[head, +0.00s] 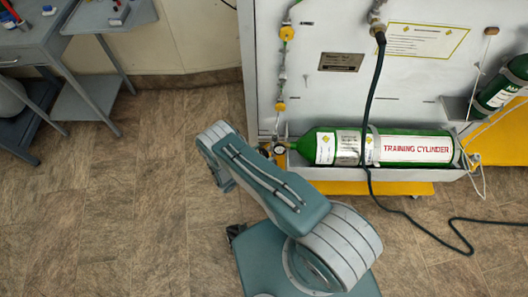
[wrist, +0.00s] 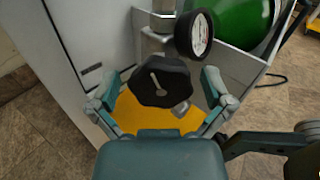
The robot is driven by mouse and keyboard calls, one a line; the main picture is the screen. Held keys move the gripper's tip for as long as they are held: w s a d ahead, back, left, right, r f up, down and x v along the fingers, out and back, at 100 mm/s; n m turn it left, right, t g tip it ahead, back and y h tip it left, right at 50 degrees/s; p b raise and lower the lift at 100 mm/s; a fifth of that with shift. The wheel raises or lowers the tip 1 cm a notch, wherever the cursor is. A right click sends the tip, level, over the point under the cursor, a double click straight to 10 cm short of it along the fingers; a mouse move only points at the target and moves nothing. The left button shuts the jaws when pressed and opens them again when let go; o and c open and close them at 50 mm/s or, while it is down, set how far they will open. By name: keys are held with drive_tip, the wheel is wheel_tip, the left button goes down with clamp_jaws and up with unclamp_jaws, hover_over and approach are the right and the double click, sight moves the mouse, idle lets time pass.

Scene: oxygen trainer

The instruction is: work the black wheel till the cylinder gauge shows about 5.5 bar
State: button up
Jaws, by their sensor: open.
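The black wheel (wrist: 160,92), a lobed knob with a pale pointer mark, shows in the middle of the wrist view. My gripper (wrist: 161,80) is open, with one finger on each side of the wheel and visible gaps between them. The cylinder gauge (wrist: 197,36) has a white face turned to the right; its needle reading is too small to tell. The gauge also shows in the head view (head: 279,149), at the left end of the green training cylinder (head: 322,147). My arm hides the gripper in the head view.
The cylinder lies in a grey trough on a white panel (head: 360,76). A dark hose (head: 371,100) hangs over it and runs across the floor. A second green cylinder (head: 497,90) is at the right. A grey table (head: 45,45) stands at the far left. The floor between is clear.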

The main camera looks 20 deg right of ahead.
drive_tip(key=c, duration=1.1)
drive_tip(key=shift+o, duration=0.2)
drive_tip(key=m, duration=0.4)
drive_tip(key=shift+m, duration=0.3)
drive_tip(key=o, duration=1.1)
drive_tip(key=shift+c, duration=0.2)
drive_tip(key=shift+s, duration=0.1)
drive_tip(key=v, duration=1.2)
